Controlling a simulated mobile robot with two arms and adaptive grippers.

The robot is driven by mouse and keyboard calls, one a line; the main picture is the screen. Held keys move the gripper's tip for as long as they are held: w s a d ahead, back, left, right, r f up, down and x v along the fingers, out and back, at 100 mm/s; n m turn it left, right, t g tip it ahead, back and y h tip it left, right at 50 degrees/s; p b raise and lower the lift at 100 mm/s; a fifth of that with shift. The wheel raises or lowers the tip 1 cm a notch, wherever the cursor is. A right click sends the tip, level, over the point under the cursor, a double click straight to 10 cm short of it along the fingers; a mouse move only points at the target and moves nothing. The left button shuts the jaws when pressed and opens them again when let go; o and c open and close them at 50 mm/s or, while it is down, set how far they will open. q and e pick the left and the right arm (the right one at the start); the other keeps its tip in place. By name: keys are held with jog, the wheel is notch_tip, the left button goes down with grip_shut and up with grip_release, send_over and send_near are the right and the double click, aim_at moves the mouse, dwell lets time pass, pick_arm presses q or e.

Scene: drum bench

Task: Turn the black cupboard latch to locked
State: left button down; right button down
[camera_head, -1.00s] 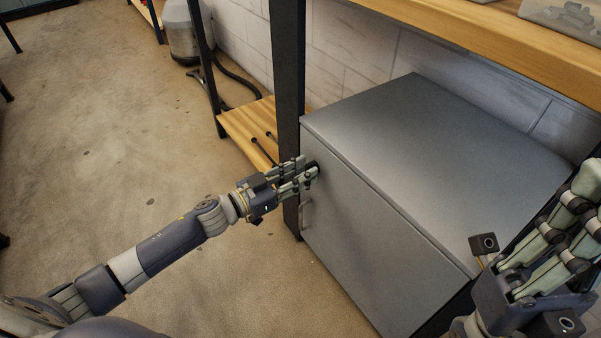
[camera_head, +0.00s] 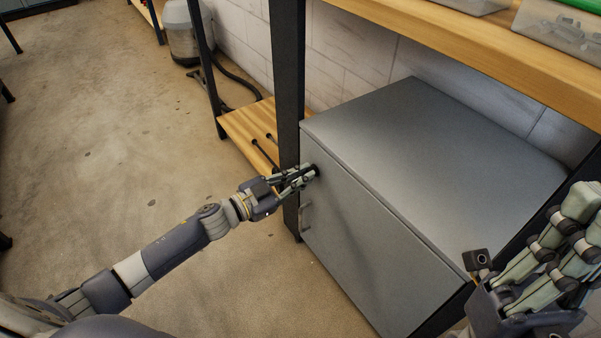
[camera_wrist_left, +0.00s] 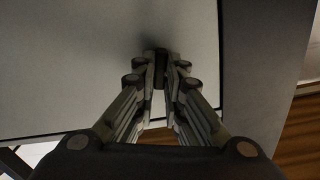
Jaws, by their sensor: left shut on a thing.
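The grey cupboard (camera_head: 375,235) stands under the bench, with its door facing my left arm. The black latch (camera_head: 316,171) sits near the door's upper left corner and is mostly hidden by my fingers. My left gripper (camera_head: 310,173) is shut on the latch at the door face. In the left wrist view the dark latch (camera_wrist_left: 160,68) stands between the two fingertips (camera_wrist_left: 160,75). Its exact angle is hard to tell. My right gripper (camera_head: 535,255) is at the right edge, above the cupboard's front right corner and away from the latch.
A grey handle (camera_head: 305,217) is on the door below the latch. A black bench post (camera_head: 288,110) stands close beside the cupboard's left edge. A wooden shelf (camera_head: 250,128) is behind it. The wooden benchtop (camera_head: 470,50) overhangs the back. The floor at left is clear.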

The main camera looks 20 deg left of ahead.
pick_arm(q)
jog(key=shift+s+d+f+m+p, duration=0.1)
jog(key=shift+m+p, duration=0.2)
jog(key=shift+m, duration=3.15)
jog(key=shift+s+d+f+m+p, duration=0.1)
jog(key=shift+m+p, duration=0.2)
jog(key=shift+m, duration=3.15)
jog(key=c, duration=1.7)
grip_release()
